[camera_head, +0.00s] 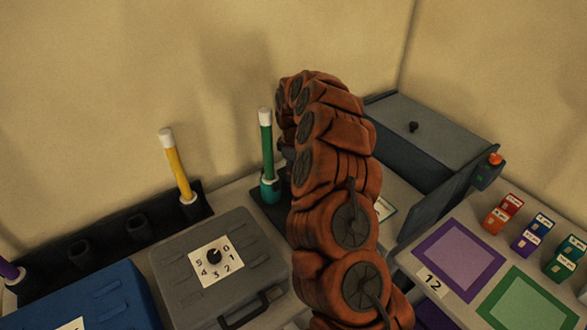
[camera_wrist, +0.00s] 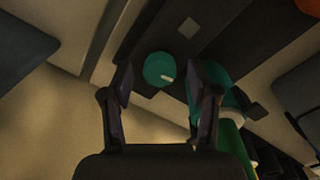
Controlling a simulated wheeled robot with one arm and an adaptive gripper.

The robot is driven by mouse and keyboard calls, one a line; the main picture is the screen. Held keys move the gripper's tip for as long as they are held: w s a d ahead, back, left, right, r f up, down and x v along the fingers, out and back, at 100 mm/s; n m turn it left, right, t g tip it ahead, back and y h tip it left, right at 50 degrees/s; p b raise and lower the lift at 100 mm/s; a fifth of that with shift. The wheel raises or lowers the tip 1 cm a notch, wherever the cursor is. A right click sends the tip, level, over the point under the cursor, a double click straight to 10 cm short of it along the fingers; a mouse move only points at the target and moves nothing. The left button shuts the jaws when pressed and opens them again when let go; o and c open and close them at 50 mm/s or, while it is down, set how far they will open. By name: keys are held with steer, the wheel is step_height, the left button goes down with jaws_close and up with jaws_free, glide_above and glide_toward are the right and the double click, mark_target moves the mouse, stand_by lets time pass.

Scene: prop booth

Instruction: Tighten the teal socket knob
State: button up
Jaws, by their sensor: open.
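The teal socket (camera_head: 269,189) stands on a dark base by the back wall in the head view, with a green stick (camera_head: 266,135) with a white top upright in it. In the wrist view a round teal knob (camera_wrist: 158,67) with a pale mark shows between the fingertips of my gripper (camera_wrist: 159,76). The fingers are open, one on either side of the knob; I cannot tell whether they touch it. The teal socket (camera_wrist: 222,92) and green stick (camera_wrist: 232,143) are beside the right finger. In the head view my orange arm hides the knob and gripper.
A grey case (camera_head: 183,282) with a numbered dial and a blue case (camera_head: 100,300) stand at the left front. A yellow stick (camera_head: 177,165) stands in a dark rack behind them. A grey machine (camera_head: 427,135) is at the right, near coloured mats (camera_head: 459,254) and small boxes.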

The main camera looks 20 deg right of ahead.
jaws_close()
steer(key=shift+f, duration=0.1)
steer(key=shift+b, duration=0.4)
steer(key=shift+d+f+m+b, duration=0.1)
steer(key=shift+f+m+b, duration=0.1)
steer(key=shift+m+b, duration=0.95)
steer(key=m+b, duration=0.2)
steer(key=b, duration=0.1)
steer(key=shift+r+m+b, duration=0.2)
steer(key=shift+m+b, duration=0.7)
steer(key=shift+m, duration=0.05)
steer(key=shift+r, duration=0.1)
jaws_free()
